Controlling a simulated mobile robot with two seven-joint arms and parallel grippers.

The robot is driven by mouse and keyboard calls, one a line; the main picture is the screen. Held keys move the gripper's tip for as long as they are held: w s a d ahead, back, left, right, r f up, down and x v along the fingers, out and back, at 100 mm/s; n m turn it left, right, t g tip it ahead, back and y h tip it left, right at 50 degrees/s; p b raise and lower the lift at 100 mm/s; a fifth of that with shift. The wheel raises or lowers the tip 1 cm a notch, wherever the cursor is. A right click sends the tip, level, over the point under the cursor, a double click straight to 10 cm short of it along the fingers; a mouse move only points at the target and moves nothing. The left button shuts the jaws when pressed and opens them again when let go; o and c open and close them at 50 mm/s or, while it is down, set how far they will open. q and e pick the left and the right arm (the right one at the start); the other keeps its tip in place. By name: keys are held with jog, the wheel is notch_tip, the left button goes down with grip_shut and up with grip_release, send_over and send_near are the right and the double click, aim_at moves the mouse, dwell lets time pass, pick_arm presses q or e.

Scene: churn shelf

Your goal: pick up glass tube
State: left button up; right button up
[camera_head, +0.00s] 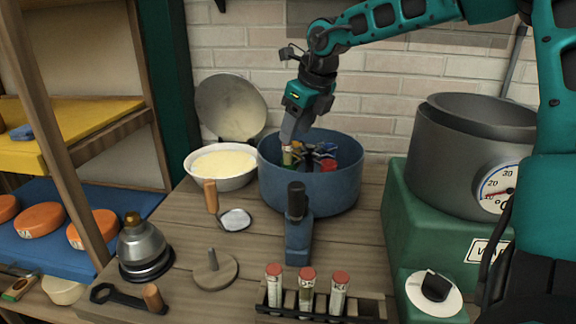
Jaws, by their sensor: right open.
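Several glass tubes with red caps stand upright in a dark rack (362,308) at the bottom of the view: a left tube (274,292), a middle tube (306,294) and a right tube (338,296). They carry pale labels and their lower ends are hidden by the rack. My right gripper (291,142) reaches down over the blue pot (312,192), well behind the rack. It is open, pointing at small coloured items in the pot; its fingertips are hard to make out. Whether it touches anything there I cannot tell. My left gripper is not in view.
A white bowl (222,181) stands left of the pot. A wooden disc with a peg (215,272) and a metal bell-shaped weight (142,245) stand left. A green scale (405,225) with a grey vat (455,165) blocks the right.

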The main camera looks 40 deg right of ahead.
aim_at(288, 163)
jog(key=shift+a+x, duration=0.2)
jog(key=shift+x, duration=1.2)
jog(key=shift+a+x, duration=0.15)
jog(key=shift+x, duration=1.25)
jog(key=shift+w+r, duration=0.1)
jog(key=shift+c, duration=0.3)
grip_shut()
